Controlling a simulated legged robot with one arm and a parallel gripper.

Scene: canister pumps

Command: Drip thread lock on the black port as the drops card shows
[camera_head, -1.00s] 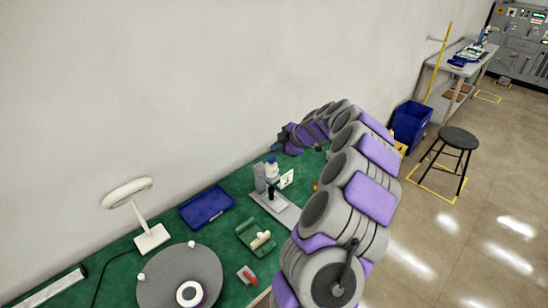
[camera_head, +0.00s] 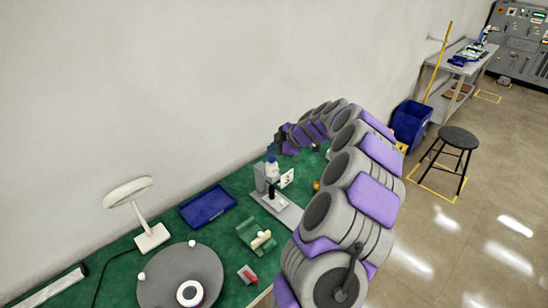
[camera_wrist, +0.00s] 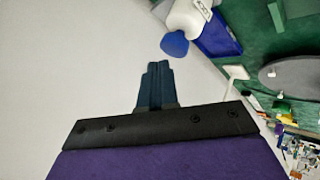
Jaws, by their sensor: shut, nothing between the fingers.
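A white bottle with a blue cap (camera_head: 272,169) sits in a grey stand (camera_head: 260,183) on the green bench. It seems to be the thread lock, but I cannot read a label. A small black upright part (camera_head: 271,191), likely the black port, is below it. A white card with dark dots (camera_head: 287,178) stands just right of the bottle; its dots are too small to count. My gripper (camera_head: 276,150) is above and close to the bottle. In the wrist view my gripper (camera_wrist: 157,68) is shut and empty, with the blue cap (camera_wrist: 174,44) just beyond its fingertips, apart from them.
A blue tray (camera_head: 206,207), a green holder with a pale part (camera_head: 254,236), a red-and-grey item (camera_head: 247,275), a round grey turntable (camera_head: 160,282) and a white lamp (camera_head: 150,238) are on the bench. The wall stands close behind. A stool (camera_head: 458,142) is at the right.

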